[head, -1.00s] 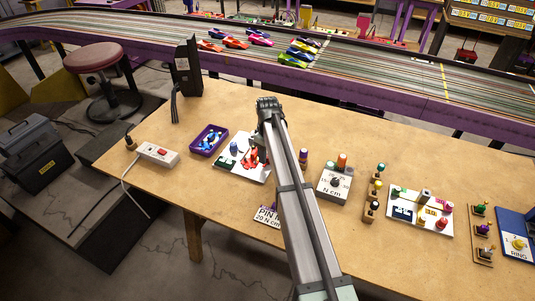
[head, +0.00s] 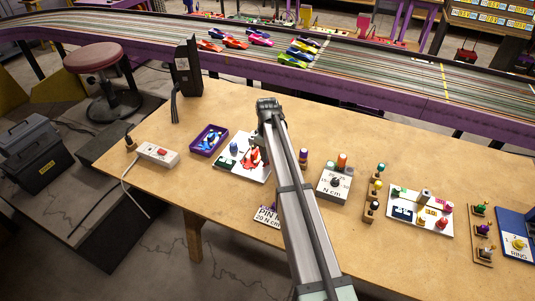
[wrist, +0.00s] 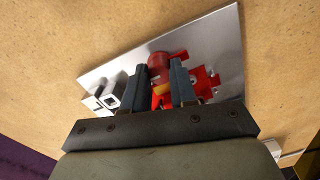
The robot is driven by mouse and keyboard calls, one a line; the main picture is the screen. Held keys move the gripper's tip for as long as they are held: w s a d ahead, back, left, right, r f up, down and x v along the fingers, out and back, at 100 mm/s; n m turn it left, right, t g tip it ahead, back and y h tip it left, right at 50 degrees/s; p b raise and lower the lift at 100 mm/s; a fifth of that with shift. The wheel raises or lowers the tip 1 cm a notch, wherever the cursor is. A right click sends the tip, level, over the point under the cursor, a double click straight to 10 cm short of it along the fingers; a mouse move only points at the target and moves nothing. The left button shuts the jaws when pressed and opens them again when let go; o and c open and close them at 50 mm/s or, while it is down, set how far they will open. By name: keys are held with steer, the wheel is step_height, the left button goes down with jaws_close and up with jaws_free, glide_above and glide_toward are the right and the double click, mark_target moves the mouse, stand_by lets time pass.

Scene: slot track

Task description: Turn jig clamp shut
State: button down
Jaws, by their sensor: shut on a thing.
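The jig is a pale plate (head: 246,173) on the bench, with red clamp parts (head: 254,157) at its right side, partly hidden by my arm. In the wrist view the plate (wrist: 205,42) lies tilted under my gripper (wrist: 159,78). The two dark fingers are shut on the clamp's red knob (wrist: 158,62), which stands between them. A yellow patch shows below the knob, and red jagged parts (wrist: 205,82) lie right of the fingers. The fingertips' exact contact is partly hidden.
A purple tray (head: 223,137) of blue parts and a white power strip (head: 158,154) lie left of the jig. A grey N cm dial box (head: 334,187) stands right of my arm, with wooden peg holders and another white board (head: 405,224) further right.

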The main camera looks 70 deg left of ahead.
steer(key=m, duration=0.4)
steer(key=shift+m, duration=0.4)
steer(key=m, duration=0.4)
steer(key=shift+m, duration=0.3)
steer(key=m, duration=0.4)
steer(key=shift+m, duration=2.2)
steer(key=c, duration=0.9)
jaws_free()
steer(key=shift+r, duration=0.1)
